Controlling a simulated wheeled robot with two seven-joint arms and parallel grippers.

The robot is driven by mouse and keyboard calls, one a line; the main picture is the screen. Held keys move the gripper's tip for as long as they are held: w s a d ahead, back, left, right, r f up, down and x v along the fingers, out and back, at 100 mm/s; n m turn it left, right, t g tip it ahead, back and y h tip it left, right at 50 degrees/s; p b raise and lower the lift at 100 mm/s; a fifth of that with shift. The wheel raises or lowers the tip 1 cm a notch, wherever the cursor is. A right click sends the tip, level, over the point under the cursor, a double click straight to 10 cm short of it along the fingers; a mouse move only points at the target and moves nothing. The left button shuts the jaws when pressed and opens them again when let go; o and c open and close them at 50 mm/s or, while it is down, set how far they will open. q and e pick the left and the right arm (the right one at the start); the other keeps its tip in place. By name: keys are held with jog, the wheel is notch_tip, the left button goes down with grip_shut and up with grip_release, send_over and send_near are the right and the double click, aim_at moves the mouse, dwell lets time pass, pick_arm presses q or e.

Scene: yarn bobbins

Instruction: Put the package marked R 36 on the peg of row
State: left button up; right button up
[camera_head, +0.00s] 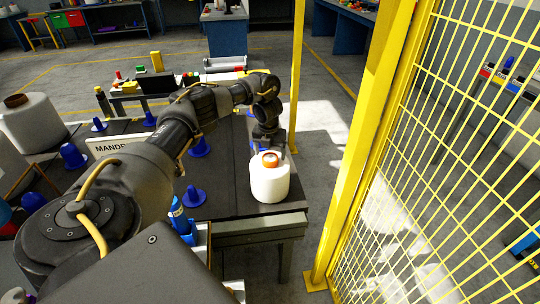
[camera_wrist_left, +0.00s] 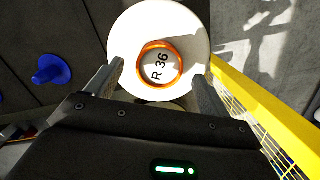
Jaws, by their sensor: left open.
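The package marked R 36 (camera_head: 270,186) is a white bobbin with an orange-brown core, upright near the right front corner of the dark table (camera_head: 236,190). In the left wrist view its marked top (camera_wrist_left: 130,38) is readable. In the wrist view the open fingers of the left gripper (camera_wrist_left: 160,76) reach along either side of the package; contact cannot be told. Blue pegs (camera_head: 194,196) stand on the table, one also in the wrist view (camera_wrist_left: 51,70). My right gripper is not in view.
A sign reading "MANDR" (camera_head: 110,146) is partly hidden by my left arm. Another large white bobbin (camera_head: 32,126) stands at the left. A yellow mesh fence (camera_head: 420,170) and post rise right of the table, with open floor between.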

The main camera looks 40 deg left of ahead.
pick_arm(q)
notch_tip(320, 180, up, 9)
jog(key=p, duration=0.2)
jog(key=shift+s+d+p, duration=0.25)
jog(key=shift+s+p, duration=0.1)
jog(key=shift+s, duration=0.1)
jog(key=shift+f, duration=0.1)
jog(key=shift+f, duration=0.1)
